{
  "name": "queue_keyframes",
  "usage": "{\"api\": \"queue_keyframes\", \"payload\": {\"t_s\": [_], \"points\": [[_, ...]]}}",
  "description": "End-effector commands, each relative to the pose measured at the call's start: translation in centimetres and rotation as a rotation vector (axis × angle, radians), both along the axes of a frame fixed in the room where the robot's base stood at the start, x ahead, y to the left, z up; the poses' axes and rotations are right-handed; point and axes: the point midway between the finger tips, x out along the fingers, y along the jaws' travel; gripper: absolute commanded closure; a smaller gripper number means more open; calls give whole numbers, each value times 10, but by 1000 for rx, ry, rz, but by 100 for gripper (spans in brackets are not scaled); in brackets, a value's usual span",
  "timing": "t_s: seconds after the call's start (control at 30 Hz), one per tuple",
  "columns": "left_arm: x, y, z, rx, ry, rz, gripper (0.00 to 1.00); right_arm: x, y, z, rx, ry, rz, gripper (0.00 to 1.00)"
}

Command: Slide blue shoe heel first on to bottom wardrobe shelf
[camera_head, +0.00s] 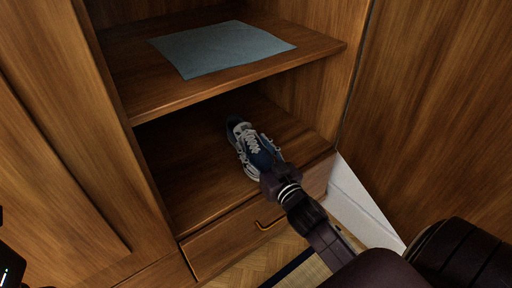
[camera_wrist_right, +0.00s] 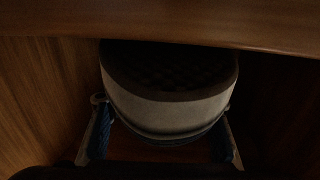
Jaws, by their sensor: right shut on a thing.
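The blue shoe (camera_head: 247,146) with white laces and a pale sole is inside the bottom compartment of the wardrobe, over the bottom shelf (camera_head: 190,165). Its laces and dark opening lie toward the back, and its toe end appears to face me. My right gripper (camera_head: 276,178) is shut on the near end of the shoe at the shelf's front edge. In the right wrist view the shoe's pale rim and dark sole (camera_wrist_right: 170,105) sit between the two fingers (camera_wrist_right: 165,145). I cannot tell whether the whole sole touches the shelf.
A shelf above (camera_head: 130,85) holds a flat grey-blue cloth (camera_head: 222,48). Below the bottom shelf is a drawer with a brass handle (camera_head: 270,224). A wooden panel (camera_head: 435,110) stands at right. The bottom shelf is clear left of the shoe.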

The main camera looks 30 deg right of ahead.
Motion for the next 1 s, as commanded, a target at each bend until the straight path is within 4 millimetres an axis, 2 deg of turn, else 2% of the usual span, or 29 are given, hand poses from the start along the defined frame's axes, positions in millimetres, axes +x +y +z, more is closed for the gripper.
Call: {"api": "queue_keyframes", "payload": {"t_s": [0.17,0.2,0.4,0.77,0.87,1.0], "points": [[1,0,-1,1,3,0,86,0,0,1,0,-3,1,87],[1,0,-1,1,3,0,86,0,0,1,0,-3,1,51],[1,0,-1,1,4,0,86,0,0,1,0,-1,0,31],[1,0,-1,1,5,0,86,-5,0,-2,1,3,0,31],[0,0,-1,2,4,0,86,-15,1,-2,1,5,0,31],[0,0,0,2,3,0,86,-39,3,-2,3,5,-1,31]]}}
